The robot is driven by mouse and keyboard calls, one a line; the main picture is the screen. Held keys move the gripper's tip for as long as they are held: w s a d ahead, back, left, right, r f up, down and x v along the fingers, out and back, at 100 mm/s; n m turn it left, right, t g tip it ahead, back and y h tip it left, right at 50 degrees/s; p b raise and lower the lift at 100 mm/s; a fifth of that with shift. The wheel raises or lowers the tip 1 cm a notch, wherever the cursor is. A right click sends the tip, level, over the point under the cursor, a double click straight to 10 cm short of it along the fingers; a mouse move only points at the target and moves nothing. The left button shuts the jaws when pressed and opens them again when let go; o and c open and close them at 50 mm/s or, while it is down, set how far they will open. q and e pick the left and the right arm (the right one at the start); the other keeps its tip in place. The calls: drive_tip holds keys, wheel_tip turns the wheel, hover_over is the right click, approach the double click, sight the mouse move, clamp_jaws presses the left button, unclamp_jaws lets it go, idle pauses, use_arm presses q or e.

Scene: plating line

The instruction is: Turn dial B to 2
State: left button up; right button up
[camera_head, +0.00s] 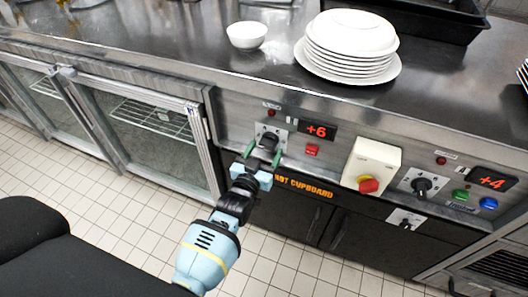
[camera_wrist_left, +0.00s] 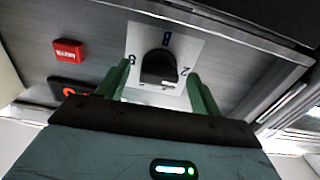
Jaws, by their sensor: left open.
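Dial B is a black knob (camera_head: 268,140) on a pale plate at the front panel, left of a red display (camera_head: 317,131) reading +6. In the left wrist view the knob (camera_wrist_left: 159,67) sits on a white plate (camera_wrist_left: 144,34) marked B, with small characters around it that are hard to read. My left gripper (camera_head: 263,158) is open, its green fingers (camera_wrist_left: 158,88) pointing at the panel on either side of the knob. Gaps show between fingers and knob in the wrist view; contact is not visible. My right gripper is out of view.
A red button (camera_head: 312,150) lies right of dial B. Farther right are a yellow-red switch box (camera_head: 371,165), another dial (camera_head: 422,186) with a +4 display (camera_head: 492,181), and a lower dial (camera_head: 406,219). Stacked plates (camera_head: 348,48) and a bowl (camera_head: 247,35) stand on the counter above.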

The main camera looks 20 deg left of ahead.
use_arm(q)
drive_tip(key=s, duration=0.8)
drive_tip(key=shift+p, duration=0.4)
drive_tip(key=shift+w+a, duration=0.1)
